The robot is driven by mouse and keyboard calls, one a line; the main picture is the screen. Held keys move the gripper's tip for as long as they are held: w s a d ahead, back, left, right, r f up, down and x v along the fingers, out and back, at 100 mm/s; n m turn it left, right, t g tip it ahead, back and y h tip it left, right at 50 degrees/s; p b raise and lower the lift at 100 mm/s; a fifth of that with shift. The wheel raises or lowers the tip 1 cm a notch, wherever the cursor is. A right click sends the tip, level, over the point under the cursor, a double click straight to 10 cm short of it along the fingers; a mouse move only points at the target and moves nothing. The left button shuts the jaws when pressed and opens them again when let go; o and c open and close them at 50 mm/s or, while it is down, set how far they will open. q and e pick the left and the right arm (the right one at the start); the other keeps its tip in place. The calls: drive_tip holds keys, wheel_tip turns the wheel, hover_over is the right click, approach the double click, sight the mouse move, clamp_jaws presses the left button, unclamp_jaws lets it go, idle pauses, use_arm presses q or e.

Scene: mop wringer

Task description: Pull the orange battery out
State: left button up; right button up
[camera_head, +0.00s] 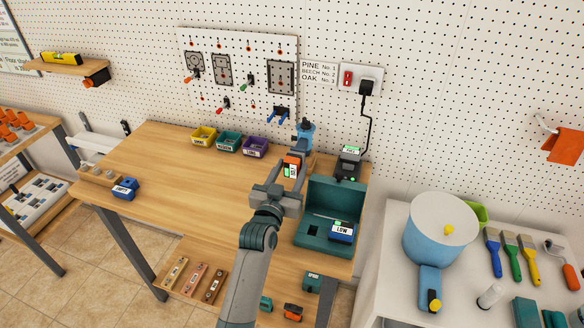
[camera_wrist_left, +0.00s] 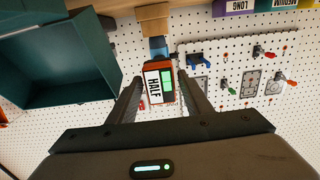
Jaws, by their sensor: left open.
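The orange battery (camera_head: 290,167) has a white label and a green patch. In the left wrist view the battery (camera_wrist_left: 158,84) reads HALF and sits against the end of a blue tool (camera_wrist_left: 158,46). The blue tool also shows in the head view (camera_head: 305,132), at the back of the workbench. My left gripper (camera_head: 291,162) is open, with one finger on each side of the battery; in the left wrist view its fingers (camera_wrist_left: 160,78) show small gaps beside the battery. Whether either finger touches it is unclear. My right gripper is not in view.
A teal open box (camera_head: 337,190) stands close right of my left gripper, with a blue battery marked LOW (camera_head: 341,231) at its front. A black charger (camera_head: 348,165) is behind it. Yellow, teal and purple bins (camera_head: 229,141) line the back left. The workbench's left middle (camera_head: 190,180) is clear.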

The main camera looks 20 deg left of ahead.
use_arm(q)
drive_tip(key=c, duration=0.9)
drive_tip(key=shift+s, duration=0.15)
drive_tip(key=shift+s+p, duration=0.8)
drive_tip(key=shift+s, duration=0.5)
drive_tip(key=shift+s+a+p, duration=0.1)
drive_tip(key=shift+s+p, duration=0.55)
drive_tip(key=shift+s, duration=0.85)
